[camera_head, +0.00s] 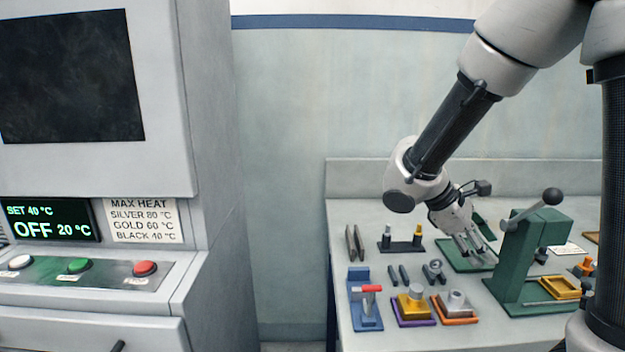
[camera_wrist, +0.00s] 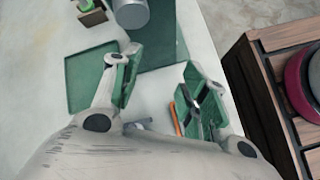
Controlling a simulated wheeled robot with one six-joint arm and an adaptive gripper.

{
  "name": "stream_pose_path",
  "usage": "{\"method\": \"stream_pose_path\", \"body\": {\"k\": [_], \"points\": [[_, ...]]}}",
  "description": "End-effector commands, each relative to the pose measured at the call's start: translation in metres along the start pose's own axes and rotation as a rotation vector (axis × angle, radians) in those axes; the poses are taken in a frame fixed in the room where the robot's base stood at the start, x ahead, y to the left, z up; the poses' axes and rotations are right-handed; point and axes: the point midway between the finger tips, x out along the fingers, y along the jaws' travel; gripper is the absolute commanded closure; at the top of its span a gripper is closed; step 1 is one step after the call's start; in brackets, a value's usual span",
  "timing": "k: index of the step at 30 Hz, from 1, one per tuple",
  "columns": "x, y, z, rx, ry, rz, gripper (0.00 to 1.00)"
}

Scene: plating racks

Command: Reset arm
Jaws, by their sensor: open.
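My gripper (camera_head: 470,246) is at the end of my arm, which reaches down over the grey bench (camera_head: 345,225) at the right of the head view. The gripper is open and points down above a flat green mat (camera_head: 455,262), left of the green lever press (camera_head: 518,250). In the wrist view my two fingers (camera_wrist: 160,72) stand apart with nothing seen held between them. The green mat (camera_wrist: 85,80) shows beyond the left finger. Whether the fingertips touch the mat is unclear.
A blue fixture (camera_head: 362,310) with a red handle, a yellow block (camera_head: 413,303) and an orange-based block (camera_head: 455,305) stand at the bench front. A heater cabinet (camera_head: 215,120) at left reads OFF 20 °C, SET 40 °C. A wooden crate (camera_wrist: 262,75) shows in the wrist view.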

Motion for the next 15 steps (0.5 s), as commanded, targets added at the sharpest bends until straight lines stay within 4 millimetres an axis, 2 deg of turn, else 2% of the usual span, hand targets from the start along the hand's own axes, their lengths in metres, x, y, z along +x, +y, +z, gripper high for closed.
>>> {"method": "stream_pose_path", "body": {"k": [1, 3, 7, 11, 15], "points": [[-0.001, -0.013, 0.016, 0.118, 0.075, -0.083, 0.56], [-0.004, -0.035, 0.032, 0.282, 0.181, -0.205, 0.56], [-0.019, -0.065, 0.055, 0.565, 0.385, -0.393, 0.56], [-0.038, -0.081, 0.076, 0.794, 0.573, -0.511, 0.56], [-0.051, -0.084, 0.105, 0.945, 0.705, -0.527, 0.56]]}}
